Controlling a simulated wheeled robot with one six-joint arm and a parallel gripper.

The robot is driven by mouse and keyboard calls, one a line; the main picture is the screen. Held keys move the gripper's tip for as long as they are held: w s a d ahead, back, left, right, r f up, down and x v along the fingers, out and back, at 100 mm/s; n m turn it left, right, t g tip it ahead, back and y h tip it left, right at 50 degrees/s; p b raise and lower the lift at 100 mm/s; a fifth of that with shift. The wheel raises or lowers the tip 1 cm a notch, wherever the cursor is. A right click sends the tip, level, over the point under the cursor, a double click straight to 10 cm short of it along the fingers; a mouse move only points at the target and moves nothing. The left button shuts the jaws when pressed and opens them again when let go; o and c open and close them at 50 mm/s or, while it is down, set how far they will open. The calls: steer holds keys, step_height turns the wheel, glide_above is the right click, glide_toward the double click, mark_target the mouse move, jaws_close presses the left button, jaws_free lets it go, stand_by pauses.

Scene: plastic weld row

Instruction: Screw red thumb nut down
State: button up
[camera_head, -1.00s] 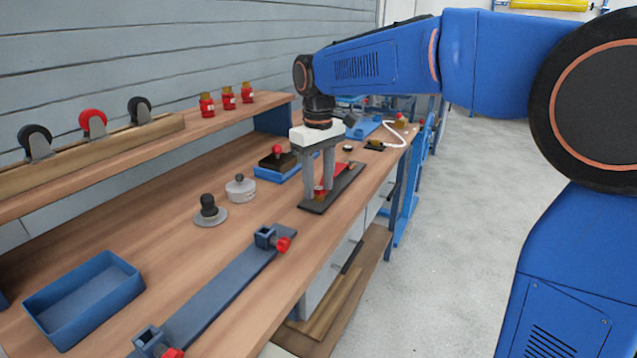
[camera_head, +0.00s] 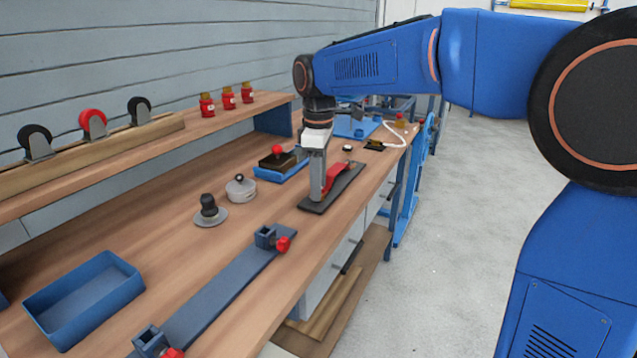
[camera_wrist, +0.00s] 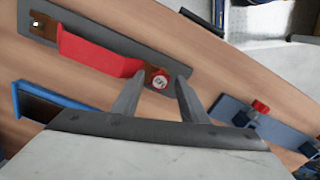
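The red thumb nut (camera_wrist: 159,81) shows in the wrist view as a small red ring with a pale centre, on a brass-coloured patch at one end of a red bar (camera_wrist: 95,54). The bar lies on a dark base plate (camera_wrist: 120,42), which also shows on the bench in the head view (camera_head: 342,186). My gripper (camera_wrist: 160,78) points down over this end, one finger on each side of the nut. The fingers are apart, and gaps seem to show between them and the nut. In the head view my gripper (camera_head: 320,197) hides the nut.
A blue-grey fixture strip (camera_head: 222,290) with red knobs lies nearer on the bench. A blue tray (camera_head: 85,300), a dark-knobbed disc (camera_head: 209,212), a grey lidded pot (camera_head: 240,190) and a blue box (camera_head: 283,172) stand around. Bare wood lies between them.

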steer(key=c, duration=1)
steer(key=m, duration=0.5)
steer(key=shift+m, duration=0.3)
steer(key=m, duration=0.5)
steer(key=o, duration=1.6)
steer(key=shift+c, duration=0.2)
steer(key=shift+r, duration=0.1)
steer(key=shift+r, duration=3.35)
